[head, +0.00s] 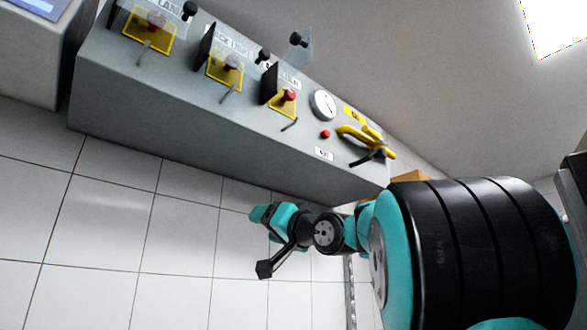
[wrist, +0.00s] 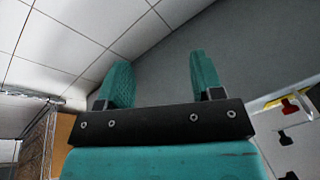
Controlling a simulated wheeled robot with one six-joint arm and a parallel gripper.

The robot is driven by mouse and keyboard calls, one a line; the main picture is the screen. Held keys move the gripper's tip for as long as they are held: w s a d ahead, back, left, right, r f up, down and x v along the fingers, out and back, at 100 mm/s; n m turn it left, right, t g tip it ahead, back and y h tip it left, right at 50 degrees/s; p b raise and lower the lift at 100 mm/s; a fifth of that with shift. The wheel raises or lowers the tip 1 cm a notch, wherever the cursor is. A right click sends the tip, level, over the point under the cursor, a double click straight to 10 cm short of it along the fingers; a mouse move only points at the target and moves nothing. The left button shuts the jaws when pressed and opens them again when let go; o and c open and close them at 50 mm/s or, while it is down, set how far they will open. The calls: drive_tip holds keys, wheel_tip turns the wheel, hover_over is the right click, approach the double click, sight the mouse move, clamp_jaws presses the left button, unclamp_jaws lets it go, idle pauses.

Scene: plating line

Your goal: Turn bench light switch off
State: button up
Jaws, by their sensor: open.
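The grey control panel (head: 185,95) runs diagonally across the head view, tilted in the picture. It carries three switch units on yellow plates. The middle switch (head: 231,63) has a partly hidden label that seems to read "BENCH LIGHT"; its lever position is hard to tell. My gripper (head: 258,213) is below the panel, apart from it, with the tiled wall behind. In the wrist view my gripper (wrist: 160,72) shows two teal fingers spread wide with nothing between them.
Left switch (head: 155,22) and right red-knobbed switch (head: 288,97) flank the middle one, with clear covers and black knobs nearby. A gauge (head: 323,104), red button (head: 325,134) and yellow handle (head: 360,138) lie further right. A grey box (head: 35,50) stands left. Space before the tiles is free.

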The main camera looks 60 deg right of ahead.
drive_tip(key=s+d+r+t+h, duration=0.3)
drive_tip(key=s+r, duration=0.7)
drive_tip(key=r, duration=0.1)
drive_tip(key=n+t+y+p, duration=0.1)
drive_tip(key=n+t+y, duration=0.15)
drive_tip(key=n, duration=0.25)
approach(292, 96)
drive_tip(key=shift+t, duration=0.25)
drive_tip(key=p+x, duration=0.8)
drive_tip(key=p, duration=0.3)
drive_tip(key=shift+w+d+r+p, duration=0.15)
drive_tip(key=shift+w+r+p, duration=0.2)
drive_tip(key=shift+w, duration=0.2)
drive_tip(key=shift+c, duration=0.2)
drive_tip(key=c, duration=0.9)
